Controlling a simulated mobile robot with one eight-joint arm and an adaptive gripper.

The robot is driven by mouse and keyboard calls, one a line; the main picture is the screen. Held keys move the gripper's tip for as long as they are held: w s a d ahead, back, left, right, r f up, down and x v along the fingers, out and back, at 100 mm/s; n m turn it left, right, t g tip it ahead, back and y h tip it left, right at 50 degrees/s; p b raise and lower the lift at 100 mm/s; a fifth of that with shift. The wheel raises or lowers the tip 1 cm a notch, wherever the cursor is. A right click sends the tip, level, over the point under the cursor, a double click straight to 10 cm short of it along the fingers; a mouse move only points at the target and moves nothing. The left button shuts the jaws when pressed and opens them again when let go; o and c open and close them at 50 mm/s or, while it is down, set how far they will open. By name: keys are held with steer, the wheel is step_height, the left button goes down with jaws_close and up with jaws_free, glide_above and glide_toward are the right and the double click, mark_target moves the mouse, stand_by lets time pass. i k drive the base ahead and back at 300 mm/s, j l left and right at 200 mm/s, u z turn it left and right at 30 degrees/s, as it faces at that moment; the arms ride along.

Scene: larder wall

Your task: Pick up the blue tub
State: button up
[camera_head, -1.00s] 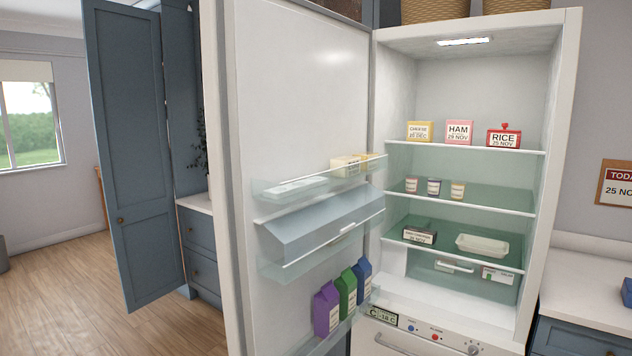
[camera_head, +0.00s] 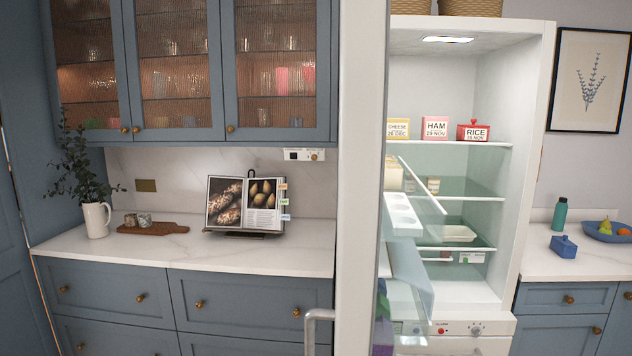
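A small blue lidded tub (camera_head: 563,247) with a knob on top stands on the white counter to the right of the open fridge, near the counter's left part. It looks upright and nothing covers it. My gripper is not in view.
The fridge door (camera_head: 361,180) stands open, nearly edge-on, with its handle (camera_head: 318,325) low on the left. A blue bowl of fruit (camera_head: 606,232) and a teal bottle (camera_head: 559,214) stand near the tub. A cookbook (camera_head: 246,206) and a white jug (camera_head: 97,220) stand on the left counter.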

mark_target(564, 251)
steer(key=j+z, duration=0.25)
steer(key=j, duration=0.65)
steer(key=z, duration=1.25)
steer(key=i+l+z, duration=0.1)
steer(key=i, duration=0.6)
steer(key=i+z, duration=0.1)
steer(key=i, duration=0.4)
steer(key=i+j, duration=0.2)
steer(key=i, duration=0.25)
steer(key=i+j+z, duration=0.15)
steer(key=i, duration=0.35)
steer(key=i+j, duration=0.1)
steer(key=i, duration=0.35)
steer(key=i+j+z, duration=0.15)
steer(key=i, duration=0.3)
